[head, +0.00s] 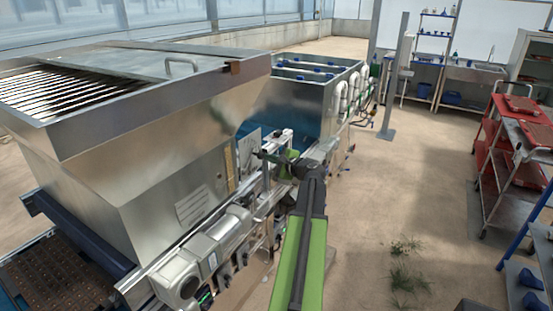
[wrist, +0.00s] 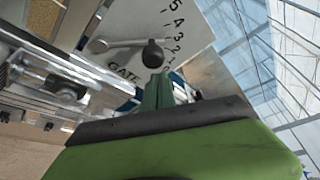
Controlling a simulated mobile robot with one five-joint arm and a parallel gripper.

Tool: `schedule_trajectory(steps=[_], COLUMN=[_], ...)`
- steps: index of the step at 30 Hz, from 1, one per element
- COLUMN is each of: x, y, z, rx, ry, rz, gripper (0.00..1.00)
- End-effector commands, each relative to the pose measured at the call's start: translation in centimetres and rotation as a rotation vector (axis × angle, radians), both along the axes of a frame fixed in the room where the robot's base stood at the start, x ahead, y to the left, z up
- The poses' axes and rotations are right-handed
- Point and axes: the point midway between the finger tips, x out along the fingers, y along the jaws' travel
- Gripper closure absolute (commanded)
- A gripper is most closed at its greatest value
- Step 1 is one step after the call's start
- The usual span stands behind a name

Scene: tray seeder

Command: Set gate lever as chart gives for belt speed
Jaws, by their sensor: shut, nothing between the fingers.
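In the wrist view the gate plate (wrist: 128,18) is white, with the word GATE and a scale of numbers from 5 down to 1. Its lever (wrist: 122,43) is a grey bar from a pivot at left to a black ball knob (wrist: 153,53). The knob is near the low numbers, around 2; the exact mark is hard to read. My gripper (wrist: 158,88) is shut and empty, its tips just below the knob in the picture; I cannot tell if they touch. In the head view my gripper (head: 277,162) is beside the gate plate (head: 249,148).
The big steel hopper (head: 150,140) stands left, with a small printed label (head: 192,206) too blurred to read. A conveyor drive motor (head: 190,265) sits below. A second steel unit (head: 300,105) is behind.

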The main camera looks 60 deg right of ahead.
Motion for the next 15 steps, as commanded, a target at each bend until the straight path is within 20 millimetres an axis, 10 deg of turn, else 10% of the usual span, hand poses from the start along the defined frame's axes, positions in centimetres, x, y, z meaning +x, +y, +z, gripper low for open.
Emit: schedule_trajectory(steps=[15], x=[0.1], y=[1.01], z=[0.91], rx=[0.0], ry=[0.0], rz=[0.001], gripper=[1.0])
